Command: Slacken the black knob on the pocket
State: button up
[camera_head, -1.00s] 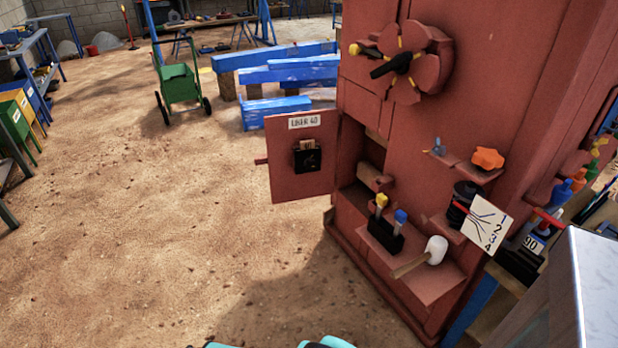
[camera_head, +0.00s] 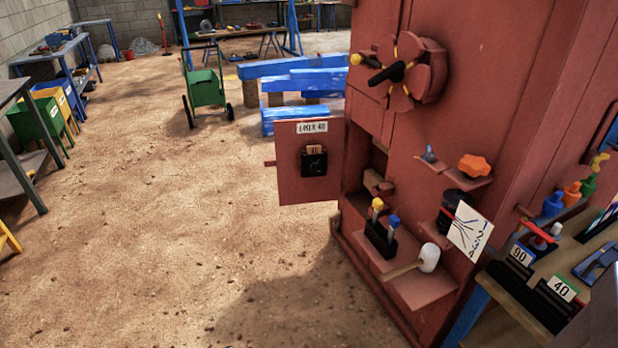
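A small black pocket (camera_head: 314,164) is fixed to the open red door (camera_head: 298,188) of the crusher, under a white label that seems to read "LINER 40". A tan card sticks out of its top. Dark detail on the pocket's front is too small to tell as a knob. Higher up, a black bar-shaped handle (camera_head: 388,74) sits on a round red lobed plate (camera_head: 425,78) with yellow marks. I cannot tell which of these the black knob is. My gripper is not in view.
A ledge on the red crusher (camera_head: 470,60) holds a white-headed mallet (camera_head: 428,257) and yellow- and blue-topped tools. An orange knob (camera_head: 474,166) sits on a small shelf. At right stands a bench with black blocks marked 90 and 40. Sandy floor left of the door is clear.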

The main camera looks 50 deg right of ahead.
aim_at(315, 169)
jog(key=u, duration=0.1)
jog(key=i, duration=1)
jog(key=u, duration=0.1)
jog(key=k, duration=0.9)
jog(key=z, duration=0.2)
jog(key=i, duration=0.45)
jog(key=u, duration=0.1)
